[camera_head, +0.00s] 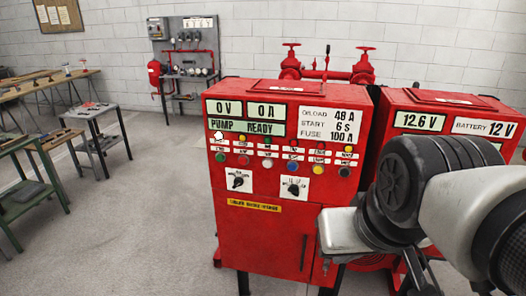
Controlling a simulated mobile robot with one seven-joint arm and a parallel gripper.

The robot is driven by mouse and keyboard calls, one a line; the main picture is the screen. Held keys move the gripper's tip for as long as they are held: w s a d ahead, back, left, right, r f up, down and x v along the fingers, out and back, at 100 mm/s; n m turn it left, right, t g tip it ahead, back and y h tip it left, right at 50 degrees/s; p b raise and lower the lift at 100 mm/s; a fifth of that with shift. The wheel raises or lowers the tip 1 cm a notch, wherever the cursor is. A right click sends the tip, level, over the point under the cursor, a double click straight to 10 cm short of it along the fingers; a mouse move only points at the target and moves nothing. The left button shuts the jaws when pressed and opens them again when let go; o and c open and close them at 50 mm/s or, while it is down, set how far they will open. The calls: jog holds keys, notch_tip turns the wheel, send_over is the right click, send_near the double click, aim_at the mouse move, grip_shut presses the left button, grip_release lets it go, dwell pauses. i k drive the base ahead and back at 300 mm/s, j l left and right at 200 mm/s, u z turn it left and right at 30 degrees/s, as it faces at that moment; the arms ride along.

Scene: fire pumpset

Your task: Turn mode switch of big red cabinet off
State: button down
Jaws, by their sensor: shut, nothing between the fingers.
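The big red cabinet (262,225) stands in the middle of the view, facing me. Its front has displays, a "PUMP READY" panel, rows of coloured buttons and lamps, and two black rotary switches on white plates. The left switch (238,181) and the right switch (293,188) both show; their labels are too small to read, so I cannot tell which is the mode switch. My gripper (327,264) is at the cabinet's lower right, in front of it and below the switches. It is shut and empty. Its fingers show only in small part.
A smaller red cabinet (440,112) with a 12.6 V display stands to the right, partly behind my arm. Red valves (327,65) are behind. A grey table (92,112) and green bench (30,205) are at left. The floor left of the cabinet is clear.

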aim_at(238, 182)
jog(key=k+j, duration=0.1)
jog(key=k, duration=0.2)
jog(key=k+j, duration=0.1)
jog(key=k, duration=0.15)
jog(key=j+u, duration=0.2)
jog(key=u, duration=0.2)
jog(key=i+j+u, duration=0.1)
jog(key=u, duration=0.25)
jog(key=i+j+u, duration=0.1)
jog(key=j+u, duration=0.15)
jog(key=u, duration=0.15)
